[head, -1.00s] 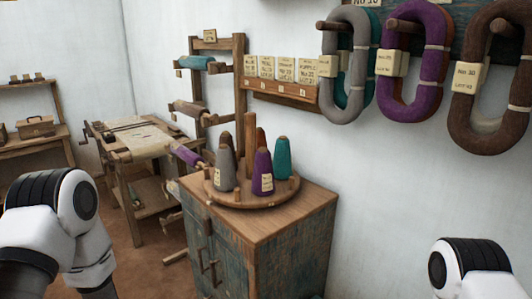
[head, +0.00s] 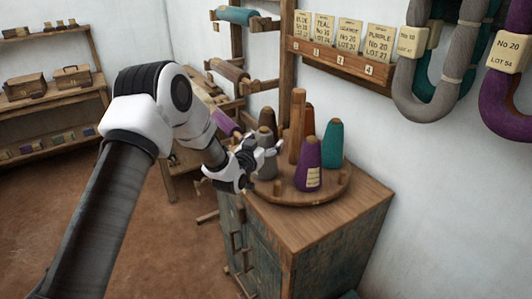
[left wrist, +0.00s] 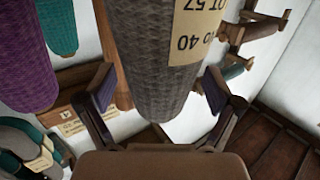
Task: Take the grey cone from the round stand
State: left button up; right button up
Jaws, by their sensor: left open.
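The grey cone (head: 267,168) stands upright at the left side of the round stand (head: 322,193), partly covered by my gripper. My left gripper (head: 254,165) is open at the cone, its fingers level with the cone's body. In the left wrist view the grey cone (left wrist: 165,75) fills the middle, with a label reading 40 and 57, and one open finger shows on each side with gaps to it. That view looks upside down. My right gripper is not in view.
A purple cone (head: 307,168), a teal cone (head: 333,145) and a brown cone (head: 308,118) share the stand with a wooden post (head: 297,125). The stand sits on a cabinet (head: 300,228). A label rack (head: 335,60) and yarn hanks are on the wall.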

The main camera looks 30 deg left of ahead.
pick_arm(q)
jog(key=shift+w+a+f, duration=0.1)
jog(key=shift+w+f, duration=0.05)
jog(key=shift+w, duration=0.2)
jog(key=shift+s+r, duration=0.25)
jog(key=shift+s, duration=0.1)
jog(key=shift+c, duration=1)
jog(key=shift+s+r, duration=0.1)
jog(key=c, duration=0.5)
grip_shut()
